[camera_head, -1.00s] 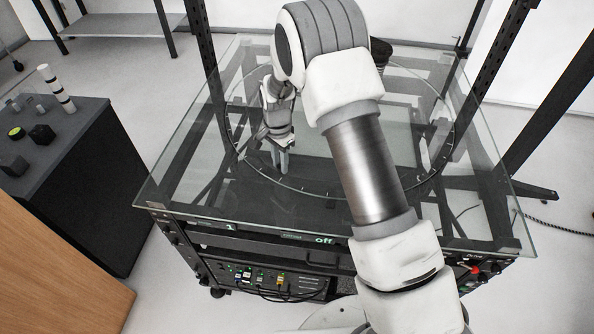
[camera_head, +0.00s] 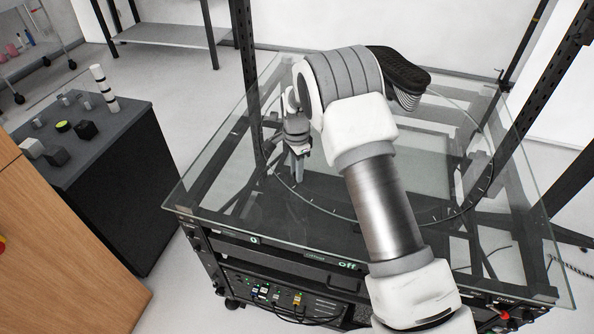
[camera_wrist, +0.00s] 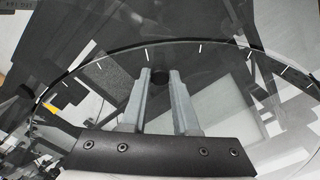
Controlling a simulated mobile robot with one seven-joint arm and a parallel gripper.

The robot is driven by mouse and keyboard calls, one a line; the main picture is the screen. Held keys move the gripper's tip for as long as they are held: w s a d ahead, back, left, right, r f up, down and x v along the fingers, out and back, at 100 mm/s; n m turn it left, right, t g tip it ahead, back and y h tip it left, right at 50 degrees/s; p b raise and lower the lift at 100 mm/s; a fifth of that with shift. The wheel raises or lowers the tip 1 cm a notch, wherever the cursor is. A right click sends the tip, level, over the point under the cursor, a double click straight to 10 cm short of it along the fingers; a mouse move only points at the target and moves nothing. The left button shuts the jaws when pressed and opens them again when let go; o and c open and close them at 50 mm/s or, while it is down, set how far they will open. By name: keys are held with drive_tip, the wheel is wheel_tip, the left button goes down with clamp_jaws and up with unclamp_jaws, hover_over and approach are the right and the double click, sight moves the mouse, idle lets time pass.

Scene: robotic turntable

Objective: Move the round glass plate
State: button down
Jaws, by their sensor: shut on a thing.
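The round glass plate (camera_head: 425,155), clear with a dark rim and tick marks, lies flat on the square glass table top (camera_head: 205,190). The wrist view shows its curved rim and white ticks beyond the fingers, with the plate's clear glass (camera_wrist: 225,75) to the right. My gripper (camera_head: 298,181) points down at the plate's left side, inside the rim. My arm hides part of the plate.
Dark uprights (camera_head: 245,85) flank the table. A dark cabinet (camera_head: 110,190) with small objects stands left. A front panel (camera_head: 285,300) carries lights and cables.

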drive_tip(key=c, duration=0.7)
unclamp_jaws()
wheel_tip(320, 180, up, 18)
drive_tip(key=shift+f, duration=0.25)
drive_tip(key=shift+d, duration=0.1)
